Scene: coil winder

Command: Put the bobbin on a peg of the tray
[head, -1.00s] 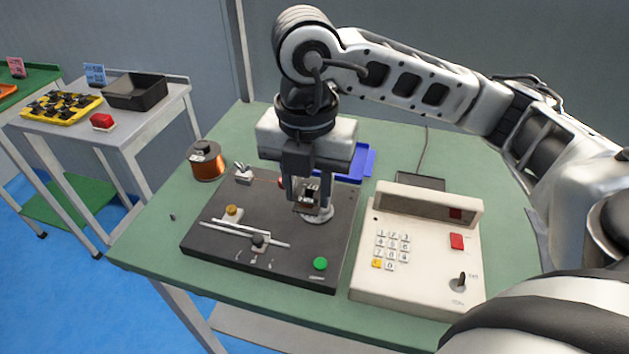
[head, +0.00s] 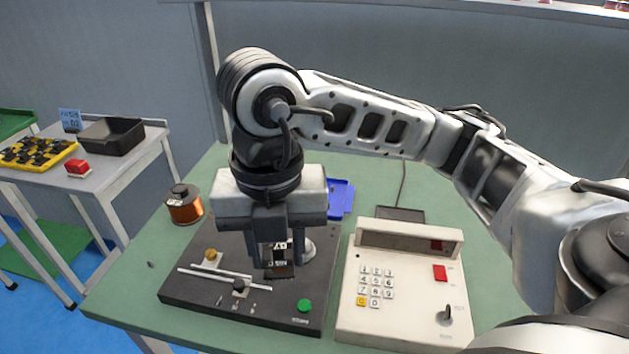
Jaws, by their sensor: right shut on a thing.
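My right gripper (head: 279,262) is shut on a small dark bobbin (head: 280,268), held upright between the fingers over the black winder (head: 200,285). The bobbin is to the left of the round metal spindle part (head: 308,249) and looks apart from it; the fingers partly hide both. A yellow tray (head: 62,154) with several black pieces on it stands on the side table at far left; I cannot make out its pegs. A blue tray (head: 346,192) lies behind the winder, partly hidden by my gripper. My left gripper is not in view.
A copper wire spool (head: 184,206) stands on the green table left of the winder. A beige keypad box (head: 404,285) stands right of it. A black bin (head: 112,138) and a red block (head: 79,168) are on the side table.

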